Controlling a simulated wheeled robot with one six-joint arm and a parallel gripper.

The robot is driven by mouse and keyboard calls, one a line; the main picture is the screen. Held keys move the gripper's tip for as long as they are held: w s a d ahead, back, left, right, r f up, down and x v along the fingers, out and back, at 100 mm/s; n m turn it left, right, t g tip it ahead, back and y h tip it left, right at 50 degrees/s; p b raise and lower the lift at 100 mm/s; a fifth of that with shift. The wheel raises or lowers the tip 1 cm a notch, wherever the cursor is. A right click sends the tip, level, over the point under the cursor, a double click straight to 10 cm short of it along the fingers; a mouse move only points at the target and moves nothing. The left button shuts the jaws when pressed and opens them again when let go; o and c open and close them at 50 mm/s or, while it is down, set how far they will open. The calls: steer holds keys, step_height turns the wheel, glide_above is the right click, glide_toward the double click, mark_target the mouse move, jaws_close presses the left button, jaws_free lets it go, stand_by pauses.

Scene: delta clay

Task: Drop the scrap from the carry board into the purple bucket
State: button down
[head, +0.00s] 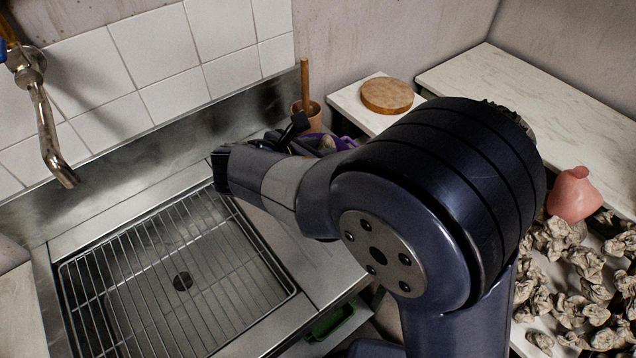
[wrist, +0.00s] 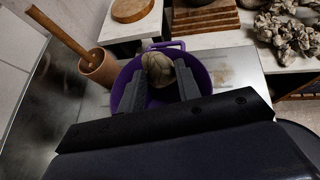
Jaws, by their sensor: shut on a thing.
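The scrap (wrist: 158,70) is a rough grey-brown clay lump in the wrist view. My gripper (wrist: 160,84) is shut on it, with one dark finger on each side. The purple bucket (wrist: 206,78) is directly behind and around the scrap in this view, so the scrap appears over its opening. I cannot tell the height between them. In the head view only a bit of the purple bucket (head: 347,143) shows behind my arm, and the scrap is hidden. Slatted wooden boards (wrist: 205,18) lie beyond the bucket; I cannot tell whether they are the carry board.
A terracotta pot (head: 313,116) with a wooden stick stands beside the bucket. A round wooden disc (head: 387,95) lies on a white top. A sink with a wire rack (head: 180,270) is at left. Many clay lumps (head: 560,290) and a pink vase (head: 573,195) are at right.

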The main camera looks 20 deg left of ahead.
steer(key=shift+f+b, duration=1.25)
steer(key=shift+f, duration=0.45)
steer(key=c, duration=0.9)
jaws_free()
steer(key=shift+c, duration=0.2)
steer(key=v, duration=1.1)
steer(key=shift+w, duration=0.25)
